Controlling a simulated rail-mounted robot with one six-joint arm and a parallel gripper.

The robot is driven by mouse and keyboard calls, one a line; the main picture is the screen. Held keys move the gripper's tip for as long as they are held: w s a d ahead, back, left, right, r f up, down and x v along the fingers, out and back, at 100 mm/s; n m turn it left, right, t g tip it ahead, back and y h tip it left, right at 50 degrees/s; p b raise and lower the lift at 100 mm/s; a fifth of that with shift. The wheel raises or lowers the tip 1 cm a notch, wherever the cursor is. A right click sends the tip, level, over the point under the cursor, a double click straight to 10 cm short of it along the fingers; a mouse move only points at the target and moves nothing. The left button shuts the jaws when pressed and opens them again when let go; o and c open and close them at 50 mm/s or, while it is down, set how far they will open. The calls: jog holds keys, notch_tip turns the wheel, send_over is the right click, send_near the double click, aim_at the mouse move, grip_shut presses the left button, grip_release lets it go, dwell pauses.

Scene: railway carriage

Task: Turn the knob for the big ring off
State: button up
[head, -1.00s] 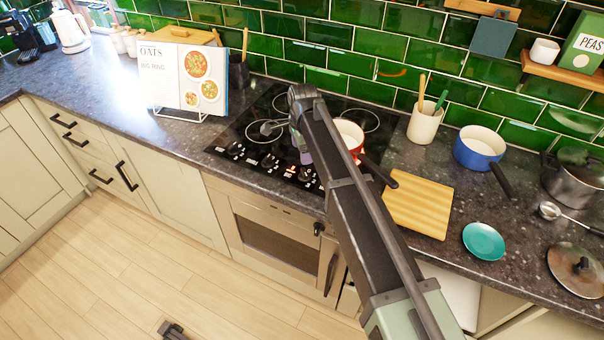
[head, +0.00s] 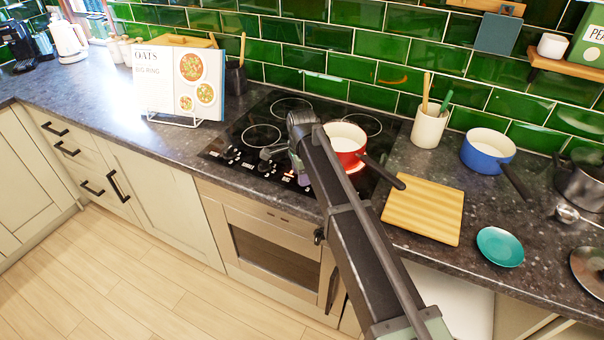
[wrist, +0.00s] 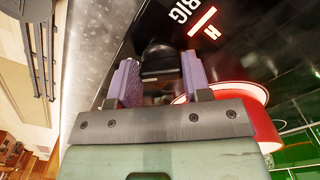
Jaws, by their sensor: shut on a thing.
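The black hob (head: 262,112) is set in the dark worktop, with a row of black knobs along its front edge. My gripper (wrist: 159,72) has its two purple fingers on either side of one black knob (wrist: 160,55) and is shut on it. A label reading "BIG", with an "H" and a red line, shows beside this knob in the wrist view. In the head view my gripper (head: 302,178) is at the right part of the knob row, and my arm hides some of it. A red pan (head: 350,158) stands on the hob just right of my gripper.
The pan's dark handle points toward the front right, close to my arm. A wooden board (head: 424,210), a teal plate (head: 500,246) and a blue pan (head: 488,153) are to the right. A recipe book (head: 180,85) reading "BIG RING" stands left of the hob.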

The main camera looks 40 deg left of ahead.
jog(key=shift+n, duration=0.4)
jog(key=shift+c, duration=0.2)
jog(key=n, duration=0.6)
jog(key=shift+d, duration=0.2)
jog(key=n, duration=0.6)
jog(key=shift+d+n, duration=0.15)
jog(key=shift+n, duration=0.15)
jog(key=n, duration=0.3)
jog(key=shift+d+n, duration=0.1)
jog(key=shift+n, duration=0.3)
jog(key=n, duration=0.3)
jog(key=shift+w, duration=0.15)
jog(key=n, duration=0.6)
jog(key=shift+w+n, duration=0.15)
jog(key=shift+n, duration=0.25)
